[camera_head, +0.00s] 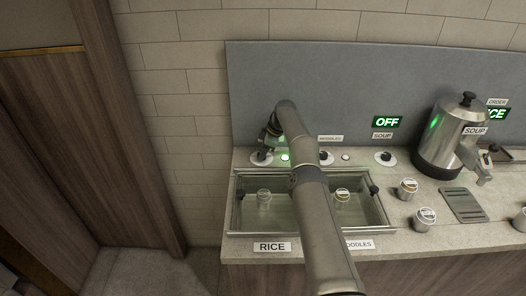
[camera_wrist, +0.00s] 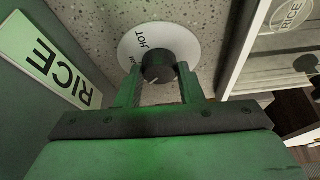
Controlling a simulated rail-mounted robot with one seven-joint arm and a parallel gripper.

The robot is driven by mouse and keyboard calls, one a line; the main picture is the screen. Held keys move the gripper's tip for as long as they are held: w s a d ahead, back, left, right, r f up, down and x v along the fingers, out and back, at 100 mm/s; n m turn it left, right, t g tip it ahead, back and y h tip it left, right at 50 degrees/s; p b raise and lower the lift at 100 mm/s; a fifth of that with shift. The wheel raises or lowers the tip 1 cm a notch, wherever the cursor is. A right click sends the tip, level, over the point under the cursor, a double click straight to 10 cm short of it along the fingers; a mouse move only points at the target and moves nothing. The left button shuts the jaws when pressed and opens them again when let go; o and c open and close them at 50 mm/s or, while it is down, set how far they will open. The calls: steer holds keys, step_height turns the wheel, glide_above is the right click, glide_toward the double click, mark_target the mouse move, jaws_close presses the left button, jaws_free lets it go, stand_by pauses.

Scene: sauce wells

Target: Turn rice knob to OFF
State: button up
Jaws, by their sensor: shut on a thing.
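The rice knob (camera_wrist: 158,64) is a dark round knob on a white dial disc (camera_wrist: 150,40) with the word HOT printed on it. In the wrist view my gripper (camera_wrist: 157,82) has one finger on each side of the knob and is shut on it. A pale line shows on the knob; which setting it points at is hard to tell. In the head view my gripper (camera_head: 268,137) is at the back left of the counter, and the dial (camera_head: 262,159) shows just below it. A green light (camera_head: 284,157) glows beside the dial. My arm hides part of the area.
A sunken well (camera_head: 236,206) with lidded containers lies in front, marked RICE (camera_head: 272,246) and NOODLES. The noodles knob (camera_head: 326,158) and soup knob (camera_head: 385,157) stand to the right. A lit OFF sign (camera_head: 388,122) is above the soup label; a metal soup urn (camera_head: 450,135) stands farther right.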

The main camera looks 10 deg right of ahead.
stand_by(0.3)
steer(key=o, duration=1)
steer(key=shift+c, duration=0.2)
steer(key=shift+d+r, duration=0.1)
steer(key=shift+d+r, duration=0.1)
steer(key=shift+r, duration=0.2)
steer(key=p+v, duration=0.6)
steer(key=v, duration=1)
steer(key=shift+d+r, duration=0.15)
steer(key=shift+d, duration=0.05)
steer(key=shift+s, duration=0.1)
